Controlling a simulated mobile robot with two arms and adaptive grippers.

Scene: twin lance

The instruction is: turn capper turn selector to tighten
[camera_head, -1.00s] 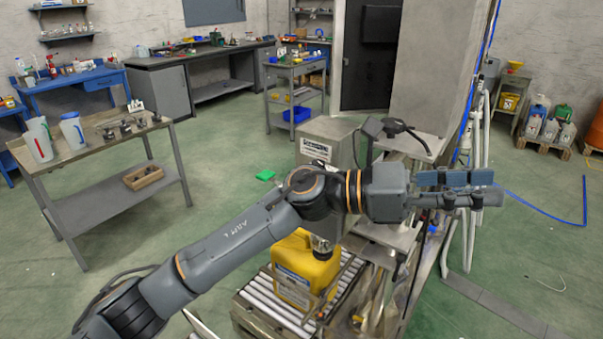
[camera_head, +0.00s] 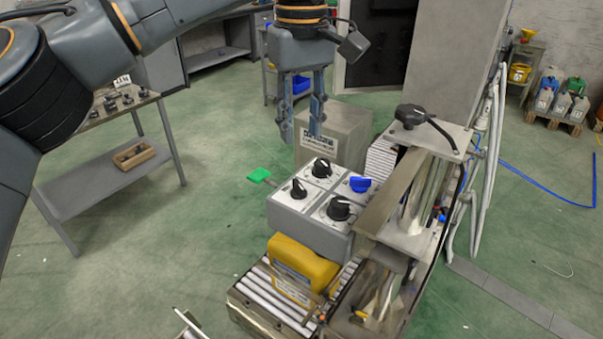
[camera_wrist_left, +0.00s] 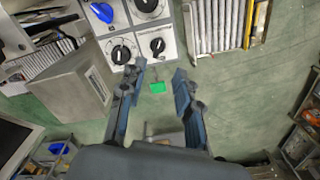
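A grey control box (camera_head: 311,213) stands above the roller conveyor with several knobs on its sloped white top. The blue knob (camera_head: 360,184) is on the right. Black knobs sit at the back (camera_head: 321,167), left (camera_head: 298,189) and front (camera_head: 339,209). The labels are too small to read, so I cannot tell which knob is the capper selector. My left gripper (camera_head: 301,132) points down above and behind the box, its fingers apart and empty. In the left wrist view the open fingers (camera_wrist_left: 160,72) are close to two black knobs (camera_wrist_left: 121,54) (camera_wrist_left: 157,46), touching neither. My right gripper is not in view.
A green paddle (camera_head: 259,175) sticks out left of the box. A yellow canister (camera_head: 300,265) stands on the roller conveyor (camera_head: 262,300). A grey cabinet (camera_head: 334,140) stands behind the box. A metal frame with a black-handled top (camera_head: 412,115) rises on the right.

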